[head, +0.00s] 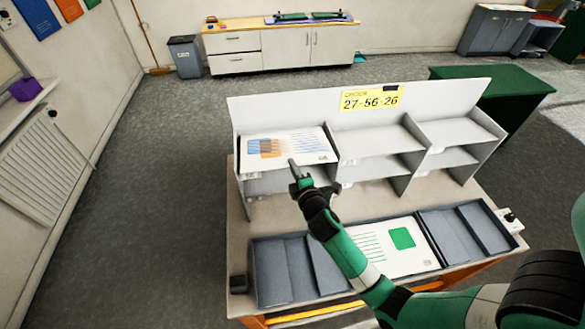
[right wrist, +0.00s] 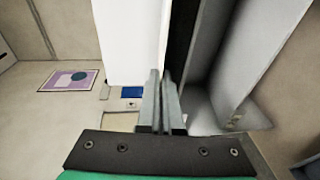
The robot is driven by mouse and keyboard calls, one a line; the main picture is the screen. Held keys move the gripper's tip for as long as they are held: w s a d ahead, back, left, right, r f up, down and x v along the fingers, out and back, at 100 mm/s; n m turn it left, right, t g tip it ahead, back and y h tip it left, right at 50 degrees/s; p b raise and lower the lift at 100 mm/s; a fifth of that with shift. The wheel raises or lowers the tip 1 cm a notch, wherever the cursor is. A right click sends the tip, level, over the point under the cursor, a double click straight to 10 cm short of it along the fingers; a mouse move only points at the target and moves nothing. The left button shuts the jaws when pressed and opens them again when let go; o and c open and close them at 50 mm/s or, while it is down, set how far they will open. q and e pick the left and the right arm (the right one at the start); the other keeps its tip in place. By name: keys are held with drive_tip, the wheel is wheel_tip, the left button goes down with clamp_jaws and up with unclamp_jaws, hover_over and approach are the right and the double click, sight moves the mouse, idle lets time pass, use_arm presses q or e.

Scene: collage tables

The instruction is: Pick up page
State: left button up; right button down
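A white page (head: 266,150) with blue and orange blocks and lines of text lies at the top left compartment of the grey shelf unit (head: 480,150). My right gripper (head: 293,165) is at the page's front edge. In the right wrist view the white sheet (right wrist: 128,40) runs up to the gripper's fingers (right wrist: 161,75), which are nearly together at its edge with only a thin slit between them. Their exact contact is partly hidden. A second white page (head: 375,243) with a green square lies on the dark tray (head: 285,270) in front. My left gripper is not in view.
The shelf unit and tray stand on a beige table (head: 240,210). The shelf's other compartments look empty. A yellow sign (head: 370,98) tops its back panel. A green table (head: 490,85) stands behind right. Open grey floor (head: 150,200) lies to the left.

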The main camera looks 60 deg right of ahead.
drive_tip(key=s+a+r+p, duration=0.3)
drive_tip(key=s+a+r, duration=0.6)
drive_tip(key=a, duration=0.1)
drive_tip(key=shift+s+r, duration=0.4)
